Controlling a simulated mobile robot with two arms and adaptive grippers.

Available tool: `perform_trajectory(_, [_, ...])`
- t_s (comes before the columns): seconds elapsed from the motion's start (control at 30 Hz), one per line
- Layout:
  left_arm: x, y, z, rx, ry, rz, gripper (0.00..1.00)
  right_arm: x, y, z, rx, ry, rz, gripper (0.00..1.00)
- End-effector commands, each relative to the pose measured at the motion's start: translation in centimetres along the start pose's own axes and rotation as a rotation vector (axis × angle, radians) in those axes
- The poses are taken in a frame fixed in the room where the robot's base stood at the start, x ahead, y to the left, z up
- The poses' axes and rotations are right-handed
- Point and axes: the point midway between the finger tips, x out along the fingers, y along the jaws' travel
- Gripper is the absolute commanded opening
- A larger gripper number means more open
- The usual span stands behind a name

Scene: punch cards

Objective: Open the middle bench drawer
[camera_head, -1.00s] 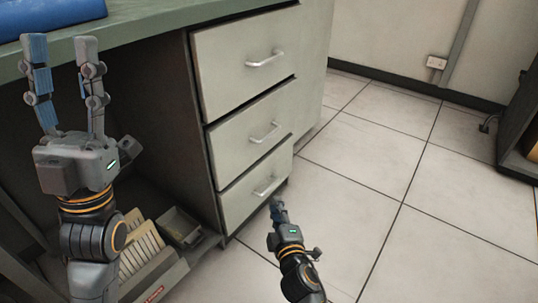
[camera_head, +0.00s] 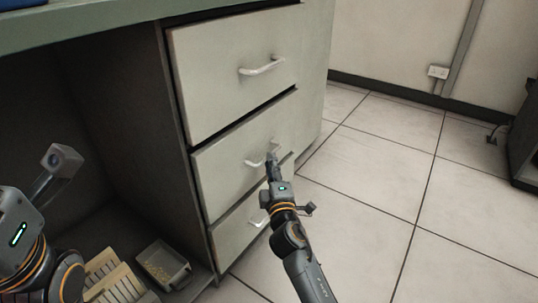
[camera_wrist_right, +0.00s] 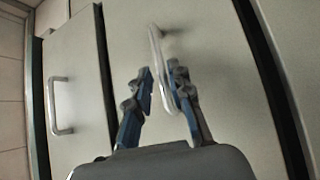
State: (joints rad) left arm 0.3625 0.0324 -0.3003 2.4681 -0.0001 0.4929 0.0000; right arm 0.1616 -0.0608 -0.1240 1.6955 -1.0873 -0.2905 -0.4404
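The grey-green bench has three stacked drawers. The middle bench drawer (camera_head: 225,165) looks shut, and its pale bar handle (camera_head: 254,163) is partly hidden by my right gripper (camera_head: 272,158). In the right wrist view, the middle drawer's front (camera_wrist_right: 215,75) fills the centre. Its handle (camera_wrist_right: 156,45) passes between the two fingers of my right gripper (camera_wrist_right: 160,78), close to the right-hand finger. The fingers are apart, with a gap beside the handle. My left gripper's body (camera_head: 17,235) shows at the left edge; its fingers are out of frame.
The top drawer (camera_head: 215,90) and bottom drawer (camera_head: 235,235) look shut. The bottom drawer's handle (camera_wrist_right: 58,105) shows in the wrist view. A small grey bin (camera_head: 165,268) and card files (camera_head: 115,280) sit inside the open bench bay. Tiled floor (camera_head: 375,190) to the right is clear.

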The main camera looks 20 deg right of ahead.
Motion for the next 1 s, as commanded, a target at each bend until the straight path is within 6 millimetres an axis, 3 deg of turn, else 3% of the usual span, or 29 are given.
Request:
perform_trajectory(0.1, [-0.1, 0.1, -0.1, 0.001, 0.004, 0.002, 0.4, 2.0, -0.1, 0.0, 0.0, 0.0, 0.001, 0.2])
perform_trajectory(0.3, [0.1, 0.1, -0.2, 0.002, 0.012, 0.007, 0.4, 3.7, -0.1, 0.0, 0.0, 0.0, 0.0, 0.2])
perform_trajectory(0.6, [0.3, 0.1, -0.3, 0.002, 0.015, 0.009, 0.4, 3.9, -0.1, 0.0, 0.0, 0.0, -0.001, 0.2])
perform_trajectory(0.63, [0.3, 0.1, -0.3, 0.002, 0.015, 0.008, 0.4, 3.9, -0.1, 0.0, 0.0, 0.0, -0.001, 0.18])
perform_trajectory(0.73, [0.3, 0.1, -0.3, 0.002, 0.015, 0.008, 0.4, 3.9, -0.1, 0.0, 0.001, 0.0, -0.001, 0.0])
perform_trajectory(1.0, [0.3, 0.1, -0.4, 0.001, 0.017, 0.005, 0.4, 3.9, -0.1, 0.0, 0.001, 0.0, -0.001, 0.0])
